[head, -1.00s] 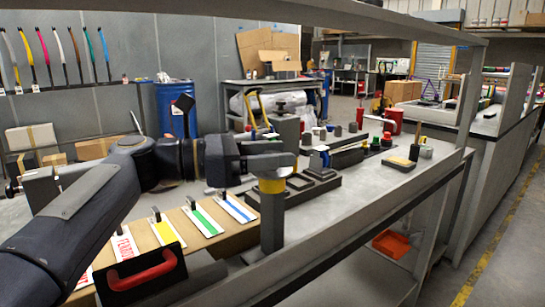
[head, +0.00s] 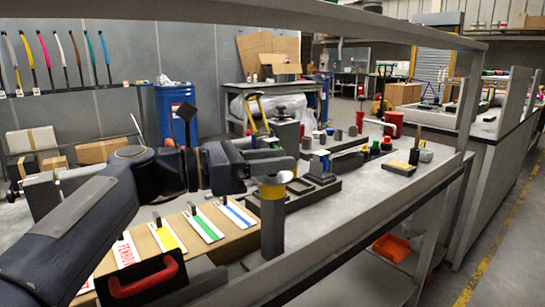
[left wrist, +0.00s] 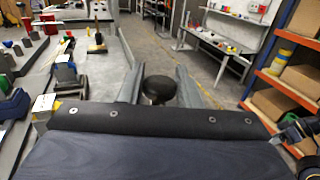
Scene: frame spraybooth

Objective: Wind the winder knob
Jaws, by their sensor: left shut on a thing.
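The winder is a grey post with a yellow band (head: 272,220), upright at the near edge of the grey bench in the head view. My left gripper (head: 282,162) is at the top of this post, reaching in from the left. In the left wrist view a round black knob (left wrist: 158,88) sits between the two grey fingers of my left gripper (left wrist: 160,86), which are shut on it. In the head view the fingers and arm largely hide the knob.
A cardboard box with striped cards (head: 190,232) and a black tray with a red handle (head: 140,285) stand left of the post. A grey shelf rail (head: 300,12) crosses overhead.

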